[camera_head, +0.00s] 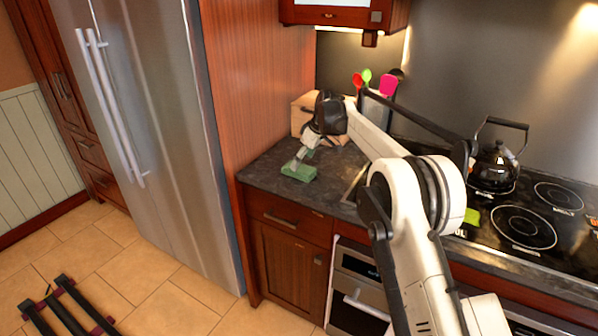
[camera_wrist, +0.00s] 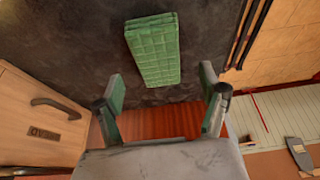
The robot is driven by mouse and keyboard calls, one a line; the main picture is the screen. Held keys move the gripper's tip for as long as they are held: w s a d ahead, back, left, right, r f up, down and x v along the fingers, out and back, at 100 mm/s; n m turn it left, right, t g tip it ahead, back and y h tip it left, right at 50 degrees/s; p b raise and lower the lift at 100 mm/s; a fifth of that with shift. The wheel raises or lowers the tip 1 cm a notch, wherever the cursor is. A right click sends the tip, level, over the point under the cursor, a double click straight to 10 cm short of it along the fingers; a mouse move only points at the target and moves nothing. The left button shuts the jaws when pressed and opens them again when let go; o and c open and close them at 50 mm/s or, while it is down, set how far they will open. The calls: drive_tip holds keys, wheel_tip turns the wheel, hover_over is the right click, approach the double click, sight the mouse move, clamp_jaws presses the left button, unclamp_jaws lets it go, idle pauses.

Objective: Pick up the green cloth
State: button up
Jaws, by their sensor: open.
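The green cloth (camera_head: 298,172) lies folded as a flat block on the dark countertop, left of the stove. It also shows in the wrist view (camera_wrist: 153,50), at the upper middle, with a grid pattern on its top. My gripper (camera_head: 300,160) is just above the cloth in the head view. In the wrist view my gripper (camera_wrist: 163,102) is open, with one finger low on each side of the cloth and nothing between them. I cannot tell the exact height of the fingers over the cloth.
A wooden box (camera_head: 301,115) stands behind my gripper on the counter. The steel fridge (camera_head: 160,120) and a wood panel (camera_head: 248,90) bound the left side. A black kettle (camera_head: 495,167) stands on the stove (camera_head: 540,215). Bare countertop (camera_head: 262,172) lies around the cloth.

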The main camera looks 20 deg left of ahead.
drive_tip(key=x, duration=0.5)
drive_tip(key=shift+w+d+p, duration=0.1)
drive_tip(key=shift+p, duration=0.2)
drive_tip(key=shift+c, duration=0.5)
drive_tip(key=c, duration=1.1)
drive_tip(key=shift+o, duration=0.2)
drive_tip(key=shift+r, duration=0.1)
drive_tip(key=shift+r, duration=0.4)
wheel_tip(320, 180, up, 3)
drive_tip(key=shift+r, duration=0.2)
drive_tip(key=s+a+r+b, duration=0.1)
drive_tip(key=s+a+r, duration=0.1)
drive_tip(key=s+r, duration=0.4)
drive_tip(key=s, duration=0.5)
drive_tip(key=shift+s+a+r+b, duration=0.2)
drive_tip(key=shift+s+r+b, duration=0.05)
drive_tip(key=shift+r+b, duration=0.1)
